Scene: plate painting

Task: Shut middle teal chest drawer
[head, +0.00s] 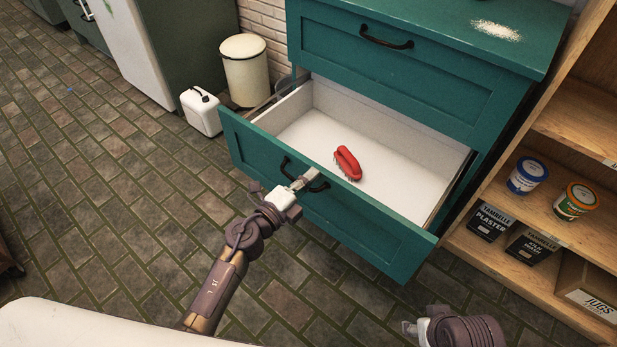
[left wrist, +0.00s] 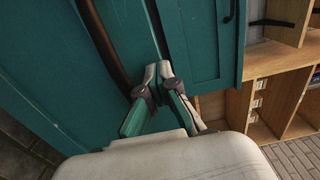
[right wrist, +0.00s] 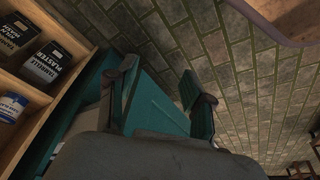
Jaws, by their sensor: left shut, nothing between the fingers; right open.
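The teal chest (head: 400,75) stands at the upper right of the head view. Its drawer (head: 385,233) below the top one is pulled far out, showing a white inside and a dark bar handle on its front. A red brush (head: 347,163) lies in it. My left gripper (head: 308,178) is shut and empty at the drawer front, close by the handle; I cannot tell whether it touches. Its closed tips (left wrist: 158,70) show against teal panels in the left wrist view. My right gripper (head: 412,327) is open and empty, low in front of the drawer's right end.
A wooden shelf (head: 540,200) with tubs and plaster boxes stands close to the drawer's right side. A cream bin (head: 245,72) and a white canister (head: 201,112) stand beyond its left end. Brick floor (head: 110,200) is clear at the left.

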